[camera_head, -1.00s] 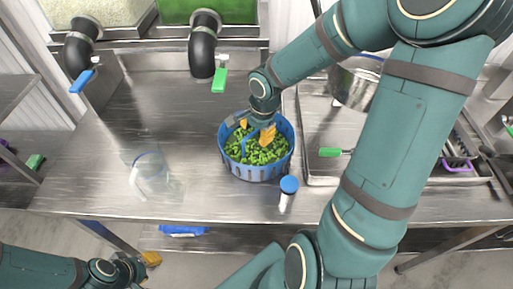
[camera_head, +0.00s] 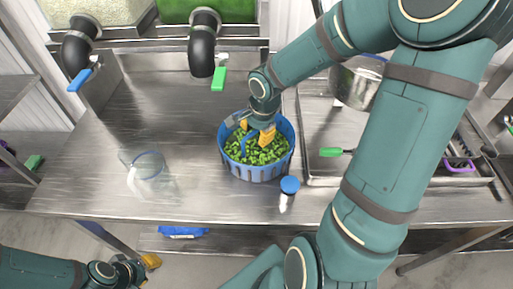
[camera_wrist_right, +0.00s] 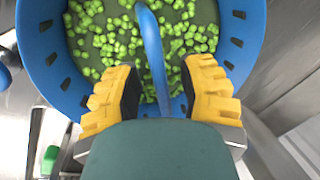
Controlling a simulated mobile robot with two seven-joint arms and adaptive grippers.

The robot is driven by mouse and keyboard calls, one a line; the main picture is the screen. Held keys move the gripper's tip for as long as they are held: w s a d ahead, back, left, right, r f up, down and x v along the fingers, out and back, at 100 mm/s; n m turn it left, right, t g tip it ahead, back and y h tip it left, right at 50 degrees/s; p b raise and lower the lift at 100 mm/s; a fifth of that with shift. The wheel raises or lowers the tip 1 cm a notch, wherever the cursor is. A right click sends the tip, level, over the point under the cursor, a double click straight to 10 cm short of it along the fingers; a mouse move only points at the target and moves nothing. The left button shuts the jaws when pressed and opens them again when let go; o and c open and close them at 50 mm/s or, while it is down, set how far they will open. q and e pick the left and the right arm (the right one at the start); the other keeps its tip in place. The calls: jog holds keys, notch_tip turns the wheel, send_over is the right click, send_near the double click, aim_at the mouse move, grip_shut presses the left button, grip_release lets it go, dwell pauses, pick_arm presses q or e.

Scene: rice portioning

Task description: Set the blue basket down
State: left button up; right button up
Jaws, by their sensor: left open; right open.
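The blue basket (camera_head: 256,172) stands upright on the steel table, holding green beans or peas (camera_head: 262,152). It also shows in the right wrist view (camera_wrist_right: 68,88), with its blue handle (camera_wrist_right: 154,55) running between my fingers. My right gripper (camera_head: 258,133) reaches down inside the rim. Its yellow fingertips (camera_wrist_right: 160,95) are open, one on each side of the handle and apart from it. My left gripper (camera_head: 146,264) is open and empty at the lower left, in front of the table's edge.
A clear glass jug (camera_head: 150,172) stands left of the basket, and a blue-capped shaker (camera_head: 288,192) stands close at its front right. A metal tray (camera_head: 318,178) and a pot (camera_head: 352,86) are to the right. Two black spouts (camera_head: 203,45) hang behind. The table's left part is mostly clear.

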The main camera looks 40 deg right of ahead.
grip_shut()
jog(key=shift+r, duration=0.1)
dwell(0.3)
jog(key=shift+w+r+p, duration=0.1)
jog(key=shift+r+p, duration=0.4)
jog(key=shift+p, duration=0.2)
jog(key=s+a+r+p, duration=0.1)
jog(key=r, duration=0.6)
jog(key=s+a+r+p, duration=0.1)
jog(key=s+r, duration=0.1)
jog(key=r, duration=0.5)
jog(key=shift+a+r, duration=0.2)
jog(key=shift+a, duration=0.1)
jog(key=shift+s, duration=0.15)
